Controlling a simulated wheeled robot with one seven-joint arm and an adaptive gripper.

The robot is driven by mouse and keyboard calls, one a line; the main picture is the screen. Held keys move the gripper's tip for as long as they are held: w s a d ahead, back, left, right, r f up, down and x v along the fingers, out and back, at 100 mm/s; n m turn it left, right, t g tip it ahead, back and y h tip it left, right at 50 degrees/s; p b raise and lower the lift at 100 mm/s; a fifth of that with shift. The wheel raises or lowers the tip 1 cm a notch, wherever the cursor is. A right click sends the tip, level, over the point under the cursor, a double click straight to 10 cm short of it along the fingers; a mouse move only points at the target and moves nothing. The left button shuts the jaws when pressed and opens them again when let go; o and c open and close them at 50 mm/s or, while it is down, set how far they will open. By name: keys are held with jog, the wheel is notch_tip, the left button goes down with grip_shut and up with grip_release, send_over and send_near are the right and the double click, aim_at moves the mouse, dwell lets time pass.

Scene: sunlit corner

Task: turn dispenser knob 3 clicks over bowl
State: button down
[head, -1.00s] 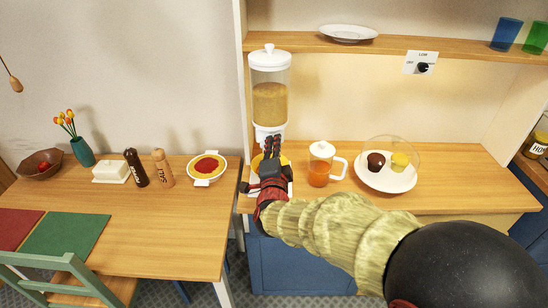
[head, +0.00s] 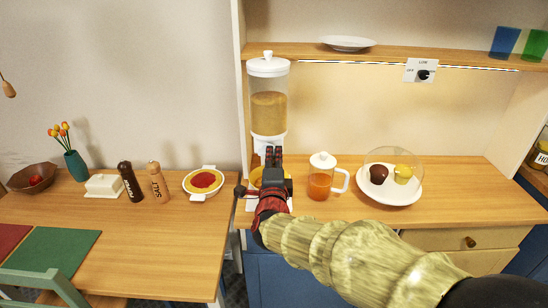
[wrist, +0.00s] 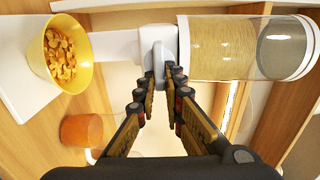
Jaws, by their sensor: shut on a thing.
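The cereal dispenser (head: 268,105) stands on the counter at the left of the alcove, with a clear hopper of tan cereal and a white lid. In the wrist view its hopper (wrist: 220,48) lies sideways, towards the right. My gripper (head: 272,154) is in front of the dispenser's lower part. In the wrist view its fingers (wrist: 163,80) are shut on the pale grey knob (wrist: 159,55). The yellow bowl (wrist: 81,45) sits below the spout and holds cereal flakes (wrist: 59,55). In the head view the bowl (head: 255,178) is mostly hidden by my gripper.
A jug of orange drink (head: 320,180) stands just right of my gripper. Further right is a white plate (head: 388,196) with cakes under a clear dome. A bowl of red sauce (head: 203,182) is on the left table. A shelf (head: 390,56) runs above.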

jog(key=shift+f, duration=0.1)
jog(key=c, duration=2)
grip_release()
jog(key=shift+o, duration=0.5)
jog(key=s, duration=1.2)
jog(key=shift+a, duration=0.2)
